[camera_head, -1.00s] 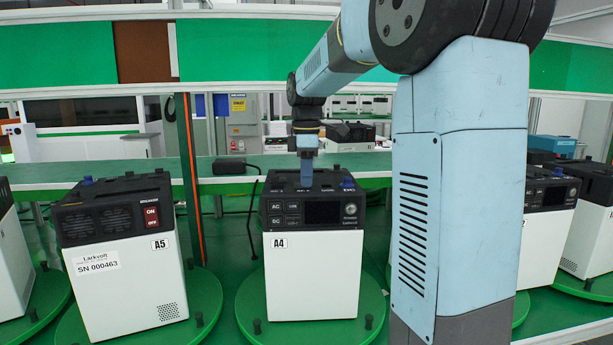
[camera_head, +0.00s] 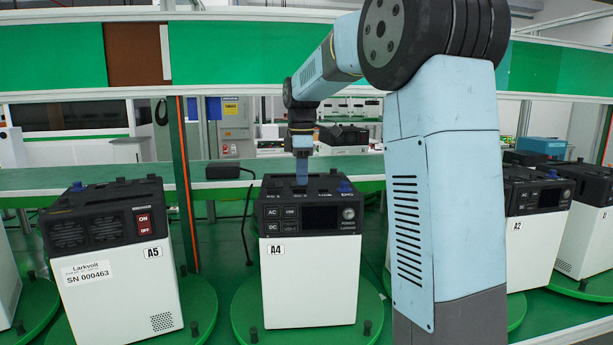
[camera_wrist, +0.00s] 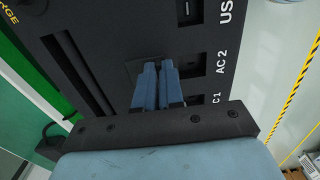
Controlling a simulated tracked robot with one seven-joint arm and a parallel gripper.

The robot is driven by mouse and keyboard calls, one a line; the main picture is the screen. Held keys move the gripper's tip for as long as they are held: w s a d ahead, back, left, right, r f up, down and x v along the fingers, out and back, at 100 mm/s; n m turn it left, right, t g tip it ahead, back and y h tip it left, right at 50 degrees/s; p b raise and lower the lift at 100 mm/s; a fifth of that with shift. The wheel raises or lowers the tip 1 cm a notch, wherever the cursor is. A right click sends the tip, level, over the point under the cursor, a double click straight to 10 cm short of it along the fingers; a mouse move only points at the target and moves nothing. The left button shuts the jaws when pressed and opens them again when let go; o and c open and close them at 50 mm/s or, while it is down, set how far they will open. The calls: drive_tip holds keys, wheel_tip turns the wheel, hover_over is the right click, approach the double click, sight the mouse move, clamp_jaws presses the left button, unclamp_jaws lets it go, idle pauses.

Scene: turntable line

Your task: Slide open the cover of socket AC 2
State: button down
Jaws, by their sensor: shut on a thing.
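The power unit marked A4 (camera_head: 308,285) stands upright on a green round turntable, white below with a dark top. In the wrist view, the blue fingers of my gripper (camera_wrist: 158,90) are close together at the AC 2 place, shut on the small cover of socket AC 2 (camera_wrist: 132,70). The part gripped is mostly hidden between the fingers. The AC 2 label (camera_wrist: 222,62) lies to the right of a dark recess (camera_wrist: 193,65). How far the cover stands open I cannot tell.
Unit A5 (camera_head: 115,290) stands to the left and unit A2 (camera_head: 530,250) to the right, behind my arm. A green bench (camera_head: 120,177) with a black adapter (camera_head: 225,171) runs behind. A long dark slot (camera_wrist: 78,70) shows on the unit top in the wrist view.

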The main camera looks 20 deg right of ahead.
drive_tip(key=shift+w+r, duration=0.15)
drive_tip(key=c, duration=1.5)
unclamp_jaws()
drive_tip(key=shift+w, duration=0.1)
drive_tip(key=shift+o, duration=1.3)
wheel_tip(320, 180, up, 13)
drive_tip(key=shift+r, duration=0.2)
